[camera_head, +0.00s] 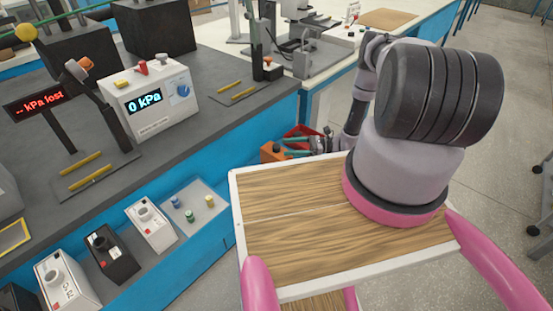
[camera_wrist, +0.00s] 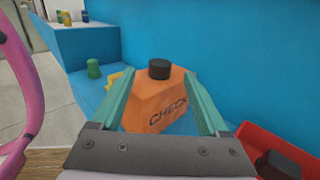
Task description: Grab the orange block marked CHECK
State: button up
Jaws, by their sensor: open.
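The orange block (camera_wrist: 160,103) marked CHECK lies straight ahead in the wrist view, with a black knob (camera_wrist: 159,69) on its top. Its lettering faces me and the block looks turned at an angle. My gripper (camera_wrist: 160,78) is open, and its two teal fingers frame the block left and right, covering parts of its sides. I cannot tell whether the fingertips are beside the block or short of it. In the head view, the orange block (camera_head: 272,152) is beside the blue bench, just left of my gripper (camera_head: 292,146).
A red bin (camera_wrist: 275,146) holding a dark object is close on the right of my gripper. A blue wall (camera_wrist: 240,50) rises behind the block. A green cylinder (camera_wrist: 93,68) and a yellow piece (camera_wrist: 115,78) are to its left. A pressure meter (camera_head: 150,97) stands on the bench.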

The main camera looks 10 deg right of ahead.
aim_at(276, 146)
jog(key=shift+w+a, duration=0.25)
jog(key=shift+a, duration=1.1)
jog(key=shift+w+a, duration=0.2)
jog(key=shift+a, duration=1.1)
grip_shut()
jog(key=shift+r, duration=0.1)
